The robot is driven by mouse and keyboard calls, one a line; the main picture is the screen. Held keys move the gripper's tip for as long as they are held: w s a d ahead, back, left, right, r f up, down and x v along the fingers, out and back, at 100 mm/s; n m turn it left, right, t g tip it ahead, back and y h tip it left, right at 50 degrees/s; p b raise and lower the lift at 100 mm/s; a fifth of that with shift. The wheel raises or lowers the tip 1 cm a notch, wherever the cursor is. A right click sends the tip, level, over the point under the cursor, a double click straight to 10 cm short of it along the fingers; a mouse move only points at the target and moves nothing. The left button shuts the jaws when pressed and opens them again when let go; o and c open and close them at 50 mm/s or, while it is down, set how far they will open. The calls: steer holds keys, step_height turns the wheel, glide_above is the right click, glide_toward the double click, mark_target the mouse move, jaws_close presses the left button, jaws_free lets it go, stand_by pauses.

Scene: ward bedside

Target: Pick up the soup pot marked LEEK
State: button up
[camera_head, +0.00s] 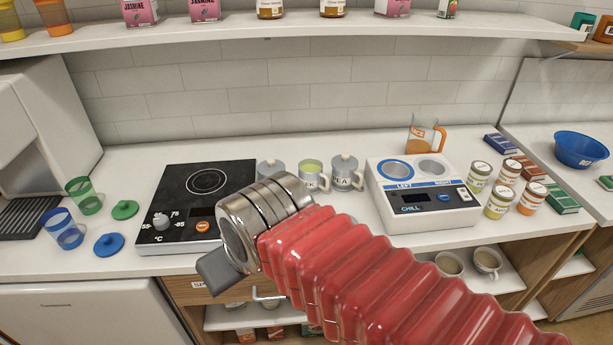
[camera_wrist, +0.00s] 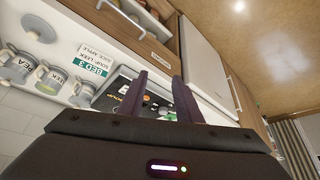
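The LEEK pot (camera_head: 313,178) is a grey pot without a lid, with green soup inside, on the counter behind my arm. Its label is partly covered by my arm and reads "EK"; it also shows at the left of the wrist view (camera_wrist: 50,78). The PEA pot (camera_head: 347,172), lidded, stands just right of it. Another lidded grey pot (camera_head: 270,168) stands left of it, mostly hidden by my arm. My gripper (camera_wrist: 158,85) has its two dark fingers apart with nothing between them.
A black hotplate (camera_head: 182,215) is left of the pots, and a white CHILL unit (camera_head: 425,205) right. A BED 3 card (camera_wrist: 92,65) and a grey lid (camera_wrist: 40,28) lie near the pots. Jars (camera_head: 502,203) stand far right. A shelf (camera_head: 300,33) runs above.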

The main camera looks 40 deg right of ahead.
steer(key=shift+o, duration=0.5)
steer(key=shift+o, duration=0.7)
steer(key=shift+w+d, duration=0.15)
steer(key=shift+d, duration=0.05)
steer(key=o, duration=0.5)
steer(key=w+d, duration=0.1)
steer(key=d, duration=0.1)
steer(key=w+d+m+t+h, duration=0.1)
steer(key=w+d, duration=0.1)
steer(key=d, duration=0.1)
steer(key=w+d+h, duration=0.1)
steer(key=w+d, duration=0.1)
steer(key=d, duration=0.1)
steer(key=shift+w+f+m, duration=0.2)
steer(key=shift+m, duration=0.2)
steer(key=shift+o, duration=0.2)
steer(key=m+t+h, duration=0.2)
steer(key=t+h, duration=0.1)
steer(key=t, duration=0.3)
glide_toward(313, 169)
steer(key=s, duration=0.2)
steer(key=shift+w+a+r, duration=0.2)
steer(key=shift+r, duration=0.15)
steer(key=shift+x, duration=4.35)
